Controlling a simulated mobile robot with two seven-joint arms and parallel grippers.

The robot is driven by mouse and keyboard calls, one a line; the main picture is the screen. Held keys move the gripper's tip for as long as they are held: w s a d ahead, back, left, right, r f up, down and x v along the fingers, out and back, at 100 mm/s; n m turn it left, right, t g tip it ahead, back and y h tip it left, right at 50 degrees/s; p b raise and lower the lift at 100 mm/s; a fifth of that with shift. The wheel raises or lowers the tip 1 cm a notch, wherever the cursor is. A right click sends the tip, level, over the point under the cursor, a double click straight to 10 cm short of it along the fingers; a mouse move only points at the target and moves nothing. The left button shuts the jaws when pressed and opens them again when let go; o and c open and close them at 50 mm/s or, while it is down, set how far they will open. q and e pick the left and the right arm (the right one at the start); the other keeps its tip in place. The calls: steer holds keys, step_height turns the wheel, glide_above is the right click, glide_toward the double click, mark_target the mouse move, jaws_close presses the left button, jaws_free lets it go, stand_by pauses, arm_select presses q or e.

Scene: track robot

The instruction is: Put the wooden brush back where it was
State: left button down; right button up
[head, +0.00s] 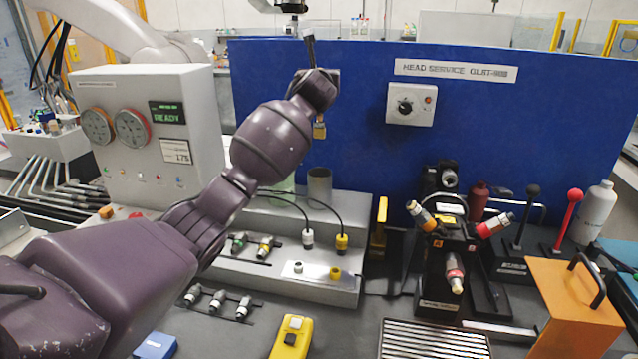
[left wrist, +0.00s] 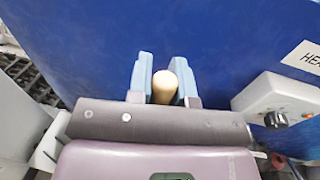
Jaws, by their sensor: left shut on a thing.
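My left gripper (head: 321,108) is raised in front of the blue panel, with its fingers mostly hidden behind my wrist in the head view. In the left wrist view the gripper (left wrist: 164,88) is shut on the wooden brush (left wrist: 164,86), whose pale round end shows between the two light-blue fingers. In the head view a small tan part of the brush (head: 320,131) shows just below my wrist. The rest of the brush is hidden. A grey open cylinder (head: 319,186) stands below the gripper, apart from it, on the grey stepped fixture. My right gripper is out of view.
The stepped fixture (head: 335,291) carries cables and connectors. A grey READY cabinet (head: 190,100) stands left. The blue panel (head: 360,80) rises behind. A black stand with coloured nozzles (head: 445,255), a slotted tray (head: 433,340) and an orange block (head: 575,310) stand right. A yellow device (head: 291,338) lies in front.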

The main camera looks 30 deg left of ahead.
mark_target(320, 135)
arm_select(q)
step_height(320, 135, down, 14)
steer(key=shift+b, duration=0.75)
step_height(320, 135, down, 5)
steer(key=shift+f+b, duration=0.15)
steer(key=shift+b, duration=0.35)
steer(key=shift+f, duration=0.15)
steer(key=c, duration=1)
jaws_free()
steer(key=shift+c, duration=0.2)
